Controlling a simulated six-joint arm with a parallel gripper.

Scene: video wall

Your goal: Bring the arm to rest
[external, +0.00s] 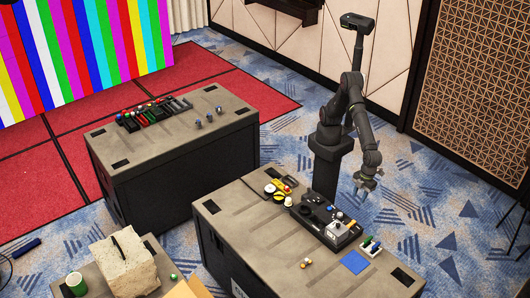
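My arm (352,105) stands on a dark pedestal (326,170) behind the near case table. Its forearm hangs down on the right side, and my gripper (364,190) points downward beyond the table's back right edge, over the carpet in the picture. It appears apart from the things on the table. The gripper is too small to tell whether its fingers are open or shut, and I see no object clearly in it.
The near case table (245,225) carries a black control panel (325,222), yellow items (279,187), a blue square (354,262) and a small white rack (371,247). Another case table (225,110) stands left. A pale block (122,265) sits front left. Patterned carpet lies right.

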